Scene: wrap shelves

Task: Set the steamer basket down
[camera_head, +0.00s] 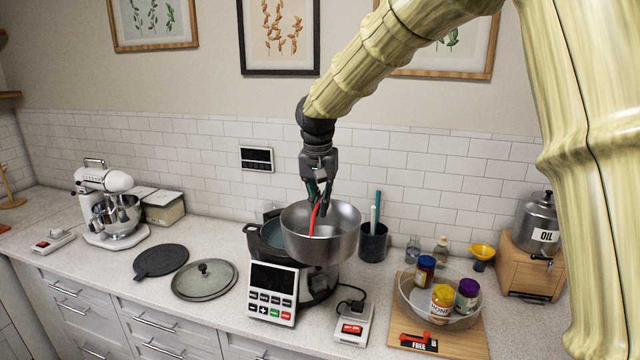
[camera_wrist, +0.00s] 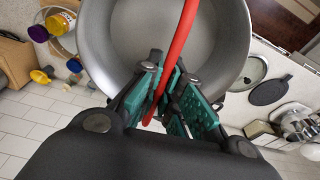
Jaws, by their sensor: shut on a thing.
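The steamer basket (camera_head: 335,240) is a round grey metal bowl with a red handle (camera_head: 313,217) rising across it. My gripper (camera_head: 319,200) is shut on the red handle and holds the basket over a black cooker (camera_head: 268,240) with a control panel (camera_head: 272,290). In the wrist view the basket (camera_wrist: 215,30) fills the upper middle, and the green-padded fingers (camera_wrist: 172,105) close around the red handle (camera_wrist: 178,50). The basket looks roughly level. It hides part of the cooker's opening, and I cannot tell whether it touches the cooker.
A glass lid (camera_head: 204,280) and a dark round plate (camera_head: 160,261) lie left of the cooker. A switch box (camera_head: 353,322) stands close on its right. A utensil cup (camera_head: 373,243) is behind. A clear bowl of jars (camera_head: 411,298) sits on a wooden board at right.

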